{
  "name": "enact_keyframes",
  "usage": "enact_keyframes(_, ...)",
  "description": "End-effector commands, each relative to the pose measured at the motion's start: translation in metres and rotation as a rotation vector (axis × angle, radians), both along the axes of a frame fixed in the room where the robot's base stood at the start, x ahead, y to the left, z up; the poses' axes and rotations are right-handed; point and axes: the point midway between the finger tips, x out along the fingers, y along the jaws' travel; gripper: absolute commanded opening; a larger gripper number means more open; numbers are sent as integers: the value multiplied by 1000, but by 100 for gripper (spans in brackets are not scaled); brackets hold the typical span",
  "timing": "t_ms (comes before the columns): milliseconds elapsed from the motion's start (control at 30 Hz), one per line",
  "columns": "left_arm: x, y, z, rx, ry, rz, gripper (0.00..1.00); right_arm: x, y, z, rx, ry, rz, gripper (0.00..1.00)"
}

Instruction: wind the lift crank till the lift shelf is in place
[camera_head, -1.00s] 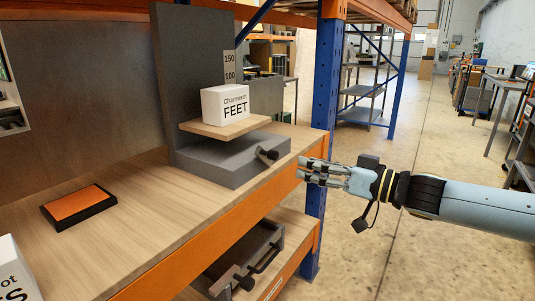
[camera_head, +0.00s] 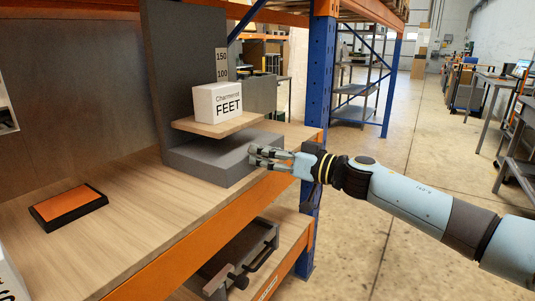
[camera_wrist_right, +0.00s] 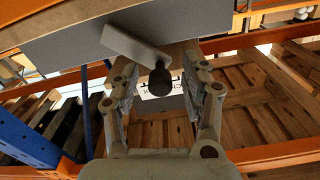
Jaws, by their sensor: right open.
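The lift has a grey upright (camera_head: 170,70) and a grey base (camera_head: 205,165) on the bench. Its wooden lift shelf (camera_head: 190,126) stands above the base, below the 100 mark on the scale (camera_head: 222,64). A white box (camera_head: 205,104) labelled FEET sits on the shelf. My right gripper (camera_head: 254,155) is at the base's front face and hides the crank in the head view. In the right wrist view, the lift crank (camera_wrist_right: 135,48) shows a pale arm and dark knob (camera_wrist_right: 160,80). The knob is between the open fingers. My left gripper is out of view.
An orange pad with a black rim (camera_head: 68,207) lies on the wooden bench (camera_head: 125,235). A blue post (camera_head: 318,100) stands close behind my right arm. Below, a grey tray with a handle (camera_head: 240,260) sits on a lower shelf.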

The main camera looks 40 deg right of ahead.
Motion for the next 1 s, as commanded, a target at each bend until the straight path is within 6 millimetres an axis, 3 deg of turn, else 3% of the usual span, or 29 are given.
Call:
enact_keyframes(133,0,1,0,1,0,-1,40,0,0,0,0,0,0,43)
enact_keyframes(467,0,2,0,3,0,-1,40,0,0,0,0,0,0,0)
enact_keyframes(1000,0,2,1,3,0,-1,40,-1,1,-1,-21,-9,-1,0)
